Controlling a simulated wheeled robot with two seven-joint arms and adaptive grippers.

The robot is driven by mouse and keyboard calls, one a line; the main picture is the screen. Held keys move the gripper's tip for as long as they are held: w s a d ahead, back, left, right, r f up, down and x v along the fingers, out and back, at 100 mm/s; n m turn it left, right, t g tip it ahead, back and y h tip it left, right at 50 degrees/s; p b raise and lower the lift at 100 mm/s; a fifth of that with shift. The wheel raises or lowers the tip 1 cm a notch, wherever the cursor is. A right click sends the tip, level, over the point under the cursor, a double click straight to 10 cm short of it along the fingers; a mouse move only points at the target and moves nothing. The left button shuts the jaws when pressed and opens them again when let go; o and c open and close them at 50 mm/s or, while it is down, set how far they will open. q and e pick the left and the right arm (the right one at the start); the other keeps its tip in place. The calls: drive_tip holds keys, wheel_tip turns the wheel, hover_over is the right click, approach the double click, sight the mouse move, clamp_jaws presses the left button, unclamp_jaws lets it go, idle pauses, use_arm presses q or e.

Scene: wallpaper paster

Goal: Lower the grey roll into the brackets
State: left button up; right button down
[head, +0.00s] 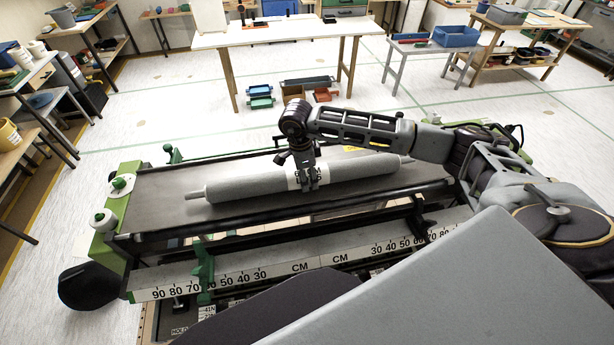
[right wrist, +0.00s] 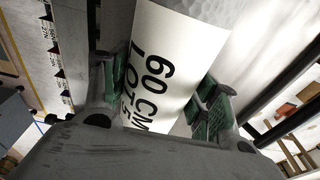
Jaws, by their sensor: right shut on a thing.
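The grey roll (head: 255,186) lies lengthwise over the dark bed of the paster (head: 152,190), with a thin pin at each end. It is slightly tilted in the picture, its right end higher. A white label (right wrist: 160,65) reading "60 CM" is around its middle. My right gripper (head: 309,180) is shut on the roll at the label, coming from above. In the right wrist view its green-padded fingers (right wrist: 165,98) are on both sides of the roll. I cannot tell whether the roll touches the bed. The brackets cannot be made out clearly. My left gripper is not in view.
A ruler rail (head: 225,280) with CM numbers runs along the paster's near side. A white table (head: 285,34) is behind, with open floor between.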

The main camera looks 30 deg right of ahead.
drive_tip(key=shift+w+r, duration=0.1)
drive_tip(key=shift+w, duration=0.05)
drive_tip(key=shift+r, duration=0.1)
drive_tip(key=shift+r, duration=0.4)
drive_tip(key=shift+r+b, duration=1.05)
drive_tip(key=shift+r, duration=3.5)
